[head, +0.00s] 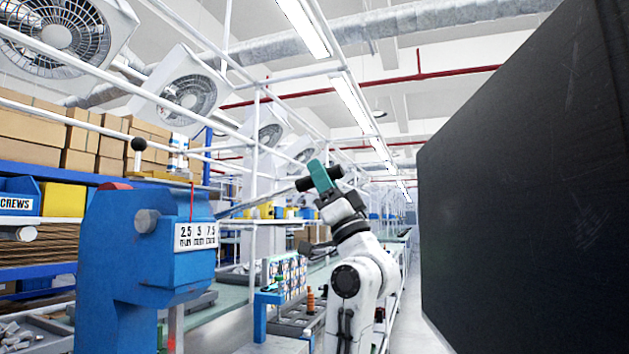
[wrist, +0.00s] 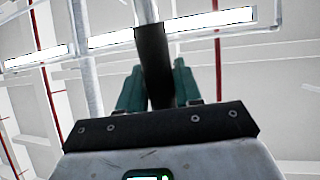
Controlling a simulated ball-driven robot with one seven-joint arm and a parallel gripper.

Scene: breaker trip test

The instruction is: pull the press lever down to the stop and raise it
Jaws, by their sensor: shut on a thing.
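The blue press (head: 140,240) stands at left in the head view, with a number plate on its front. Its lever (head: 262,200) is a thin metal rod that slopes up to the right from the press and ends in a black grip (head: 335,172). My gripper (head: 319,176) has teal fingers and is shut on the black grip, near the rod's outer end. In the wrist view the black grip (wrist: 153,55) lies between the two teal fingers of my gripper (wrist: 158,82), with the pale rod running on upward. The press's working point under the head is hard to make out.
A large dark panel (head: 525,180) fills the right side. A green bench (head: 225,325) with a blue stand (head: 262,312) and small parts lies behind the press. Shelves with cardboard boxes (head: 30,130) stand at left. Rails and fans (head: 60,35) hang above.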

